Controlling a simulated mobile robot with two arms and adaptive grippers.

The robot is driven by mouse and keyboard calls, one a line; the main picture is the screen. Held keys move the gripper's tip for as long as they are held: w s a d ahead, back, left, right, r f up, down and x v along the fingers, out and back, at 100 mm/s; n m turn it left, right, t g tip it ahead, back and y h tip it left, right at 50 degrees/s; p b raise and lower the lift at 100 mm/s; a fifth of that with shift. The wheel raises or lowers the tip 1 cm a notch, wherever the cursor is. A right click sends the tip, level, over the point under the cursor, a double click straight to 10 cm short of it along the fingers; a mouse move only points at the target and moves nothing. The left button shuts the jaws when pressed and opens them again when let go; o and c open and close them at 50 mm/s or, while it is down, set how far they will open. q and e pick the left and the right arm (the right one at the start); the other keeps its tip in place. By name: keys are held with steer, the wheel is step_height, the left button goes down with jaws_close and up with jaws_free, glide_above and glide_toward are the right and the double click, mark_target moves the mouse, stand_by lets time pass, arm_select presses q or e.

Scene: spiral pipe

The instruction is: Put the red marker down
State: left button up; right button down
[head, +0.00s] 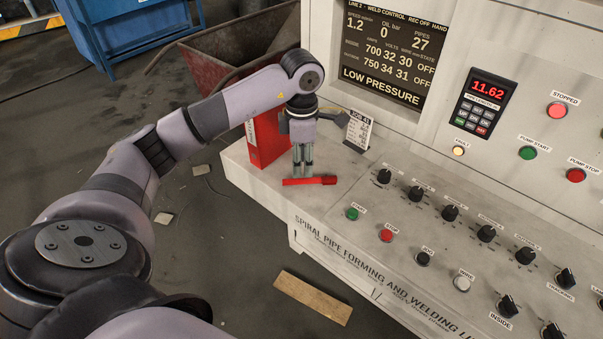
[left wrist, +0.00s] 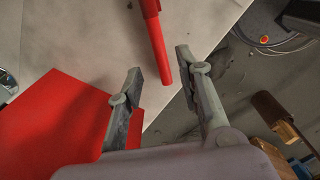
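The red marker (head: 310,181) lies on the pale ledge of the control console (head: 238,172), near its front edge. My left gripper (head: 303,174) points down just behind the marker in the head view, its fingertips close to it. In the left wrist view the fingers stand apart, and the marker (left wrist: 153,30) shows between and beyond the tips with a gap on either side. The gripper looks open and empty. Whether a fingertip touches the marker I cannot tell. My right gripper is in neither view.
A red binder (head: 267,140) stands left of my left gripper, close to it. A small job card (head: 358,130) stands to the right. Knobs and buttons (head: 387,235) cover the panel at right. A wooden plank (head: 313,297) lies on the floor.

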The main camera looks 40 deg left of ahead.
mark_target(302, 179)
arm_select(q)
step_height(302, 179, up, 7)
steer(key=shift+b, duration=0.35)
stand_by(0.4)
